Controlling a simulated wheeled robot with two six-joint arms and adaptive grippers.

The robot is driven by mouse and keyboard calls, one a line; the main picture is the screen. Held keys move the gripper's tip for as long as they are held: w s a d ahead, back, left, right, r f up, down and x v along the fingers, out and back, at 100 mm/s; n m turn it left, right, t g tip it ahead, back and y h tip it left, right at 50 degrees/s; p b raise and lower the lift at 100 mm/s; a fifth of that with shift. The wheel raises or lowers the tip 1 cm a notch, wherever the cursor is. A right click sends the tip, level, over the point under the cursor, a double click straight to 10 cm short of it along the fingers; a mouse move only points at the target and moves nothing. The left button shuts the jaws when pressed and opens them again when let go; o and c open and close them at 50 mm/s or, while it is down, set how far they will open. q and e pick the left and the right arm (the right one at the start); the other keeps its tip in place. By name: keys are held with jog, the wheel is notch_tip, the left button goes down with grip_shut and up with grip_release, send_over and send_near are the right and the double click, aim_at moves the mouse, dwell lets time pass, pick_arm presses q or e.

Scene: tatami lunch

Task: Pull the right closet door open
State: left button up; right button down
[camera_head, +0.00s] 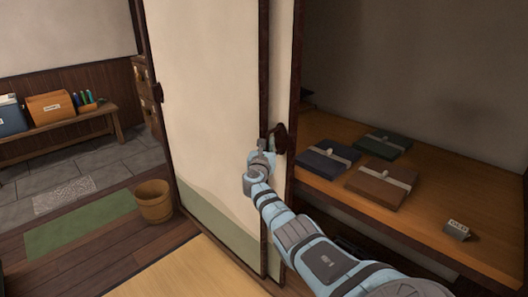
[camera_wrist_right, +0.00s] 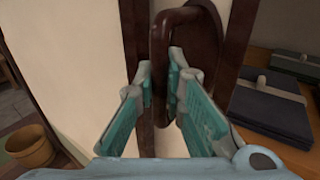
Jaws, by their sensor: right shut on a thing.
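The cream closet door (camera_head: 213,100) with dark wood edging stands in the middle of the head view. Its dark brown handle (camera_wrist_right: 186,18) is a loop on the dark door edge, and it also shows in the head view (camera_head: 278,138). My right gripper (camera_head: 262,158) is at this handle. In the right wrist view its two teal-padded fingers (camera_wrist_right: 165,88) are on either side of the handle's bar, shut on it. To the right of the door the closet is open and its shelf (camera_head: 440,212) shows. My left gripper is not in view.
On the shelf lie several flat wrapped boxes, one brown (camera_head: 381,187), and a small grey tag block (camera_head: 457,230). At left are a wooden bucket (camera_head: 153,201), a green mat (camera_head: 80,225) and a bench (camera_head: 60,135) with file boxes.

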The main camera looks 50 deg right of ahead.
jog(key=shift+f, duration=0.1)
jog(key=c, duration=1.7)
grip_release()
jog(key=shift+o, duration=0.2)
jog(key=v, duration=1.2)
